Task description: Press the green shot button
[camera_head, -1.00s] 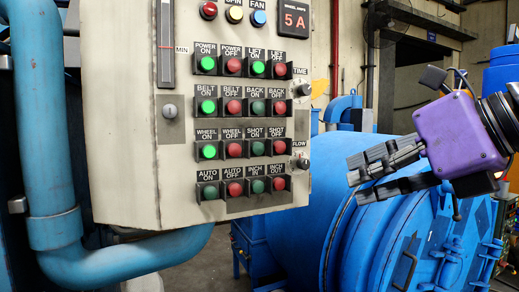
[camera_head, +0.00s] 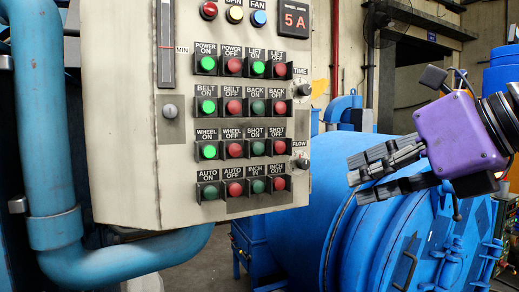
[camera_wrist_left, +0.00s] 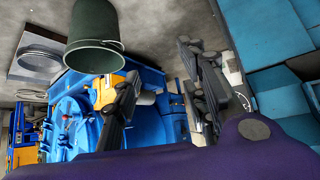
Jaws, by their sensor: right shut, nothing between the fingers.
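The green SHOT ON button (camera_head: 258,148) is in the third button row of the beige control panel (camera_head: 120,150) in the head view. It looks dark green and unlit, with a red SHOT OFF button (camera_head: 279,147) to its right. My right gripper (camera_head: 352,178) is shut and empty. It is to the right of the panel, apart from it, with its fingers pointing left toward the panel. My left gripper (camera_wrist_left: 158,85) shows only in the left wrist view, with its black fingers spread apart and nothing seen between them.
Knobs (camera_head: 302,163) stick out at the panel's right edge. A blue drum machine (camera_head: 350,240) is below and behind my right gripper. A blue pipe (camera_head: 45,150) runs down the left. A dark green bucket (camera_wrist_left: 95,38) shows in the left wrist view.

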